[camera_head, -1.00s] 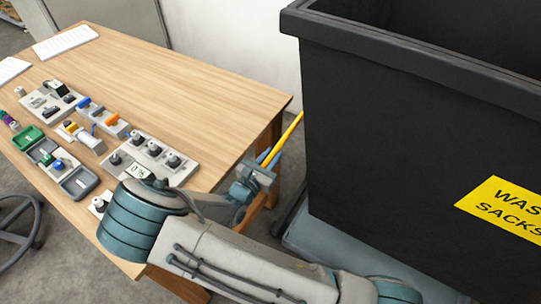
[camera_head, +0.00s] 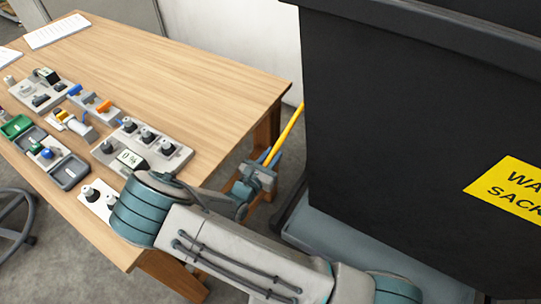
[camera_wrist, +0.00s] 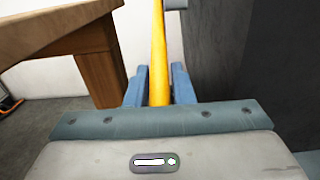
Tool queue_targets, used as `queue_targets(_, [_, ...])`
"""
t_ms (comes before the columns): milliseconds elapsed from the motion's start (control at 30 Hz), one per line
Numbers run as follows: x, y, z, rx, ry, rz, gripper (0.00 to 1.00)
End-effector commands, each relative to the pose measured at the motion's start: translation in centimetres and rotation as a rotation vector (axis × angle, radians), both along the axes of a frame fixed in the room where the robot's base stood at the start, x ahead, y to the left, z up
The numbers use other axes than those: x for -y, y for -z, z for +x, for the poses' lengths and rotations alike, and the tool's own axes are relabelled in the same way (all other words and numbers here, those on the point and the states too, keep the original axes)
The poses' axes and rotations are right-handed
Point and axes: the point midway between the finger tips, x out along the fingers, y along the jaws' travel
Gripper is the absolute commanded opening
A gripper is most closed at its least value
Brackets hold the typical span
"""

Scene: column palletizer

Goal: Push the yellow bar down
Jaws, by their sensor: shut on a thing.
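The yellow bar (camera_head: 287,133) shows between the table and the black bin in the head view. It slants up and to the right from my gripper (camera_head: 266,160). In the wrist view the yellow bar (camera_wrist: 159,50) runs upward from between the two blue fingers of my gripper (camera_wrist: 159,88). The gripper is shut on the bar. The bar's far end reaches the top of the wrist view near a grey part. The bar's lower end is hidden by the gripper body.
A wooden table (camera_head: 190,75) with several switch and button panels (camera_head: 150,146) stands on the left, close to my arm. A large black bin (camera_head: 400,110) with a yellow label (camera_head: 510,185) stands close on the right. The gap between them is narrow.

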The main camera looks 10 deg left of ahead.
Motion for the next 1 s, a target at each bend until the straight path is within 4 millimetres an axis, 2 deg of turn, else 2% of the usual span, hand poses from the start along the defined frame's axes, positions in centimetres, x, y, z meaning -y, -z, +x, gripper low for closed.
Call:
queue_targets(33, [0.0, 0.8, 0.2, -0.001, -0.001, 0.000, 0.05])
queue_targets(500, [0.5, 4.7, 1.3, 0.001, -0.001, 0.000, 0.05])
queue_targets(933, [0.6, 5.4, 1.6, -0.001, -0.001, 0.001, 0.05])
queue_targets(967, [0.6, 5.4, 1.6, -0.001, -0.001, 0.001, 0.27])
queue_targets(1000, [0.6, 5.4, 1.6, -0.001, -0.001, 0.001, 0.38])
